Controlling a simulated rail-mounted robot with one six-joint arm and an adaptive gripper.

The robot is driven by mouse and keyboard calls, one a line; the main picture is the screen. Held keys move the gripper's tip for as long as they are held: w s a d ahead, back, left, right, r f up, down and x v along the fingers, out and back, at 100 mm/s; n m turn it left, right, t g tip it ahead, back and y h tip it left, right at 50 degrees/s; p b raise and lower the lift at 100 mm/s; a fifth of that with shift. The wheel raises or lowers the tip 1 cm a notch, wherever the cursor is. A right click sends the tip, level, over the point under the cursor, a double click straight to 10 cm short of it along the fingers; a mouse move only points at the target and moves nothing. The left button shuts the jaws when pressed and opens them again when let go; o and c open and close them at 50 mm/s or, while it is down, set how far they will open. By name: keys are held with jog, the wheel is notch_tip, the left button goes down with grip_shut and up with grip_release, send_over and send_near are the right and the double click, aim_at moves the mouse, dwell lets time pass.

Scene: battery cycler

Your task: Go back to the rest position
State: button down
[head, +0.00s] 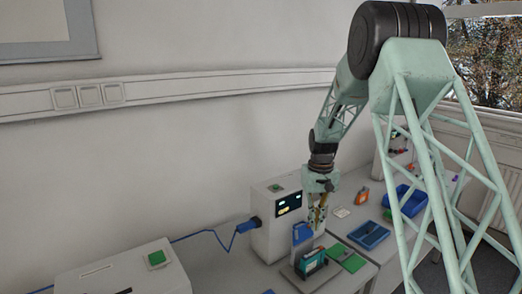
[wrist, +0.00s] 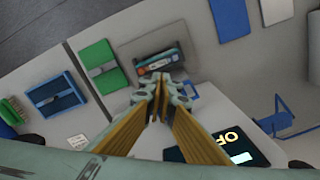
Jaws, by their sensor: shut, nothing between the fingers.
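My gripper (head: 319,222) hangs below my wrist in the head view, above the bench and in front of the white cycler box (head: 271,225). In the wrist view the fingertips of my gripper (wrist: 160,92) meet, with nothing between them. A battery holder (head: 311,262) with a teal and dark body sits on the bench below; it also shows just beyond the fingertips in the wrist view (wrist: 157,62). My fingers appear apart from it, though the exact gap is hard to tell.
A lit display (wrist: 212,152) is close to my fingers in the wrist view. Green pads (wrist: 102,66), a blue tray (head: 368,235) and a blue bin (head: 407,199) lie around. A blue cable (head: 205,238) runs left to a white box (head: 125,275). Open air lies above the bench at left.

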jog(key=s+r+t+b, duration=0.1)
jog(key=s+r+b, duration=0.2)
jog(key=s+r, duration=0.85)
jog(key=s+r+t+b, duration=0.1)
jog(key=s+r+b, duration=0.2)
jog(key=s+r, duration=0.85)
jog(key=s+f+t+b, duration=0.1)
jog(key=s+f+b, duration=0.2)
jog(key=s, duration=1.4)
jog(key=s+f+m+t+b, duration=0.1)
jog(key=s+f+b, duration=0.2)
jog(key=s, duration=1.5)
jog(key=shift+s+d, duration=0.15)
jog(key=shift+s, duration=0.1)
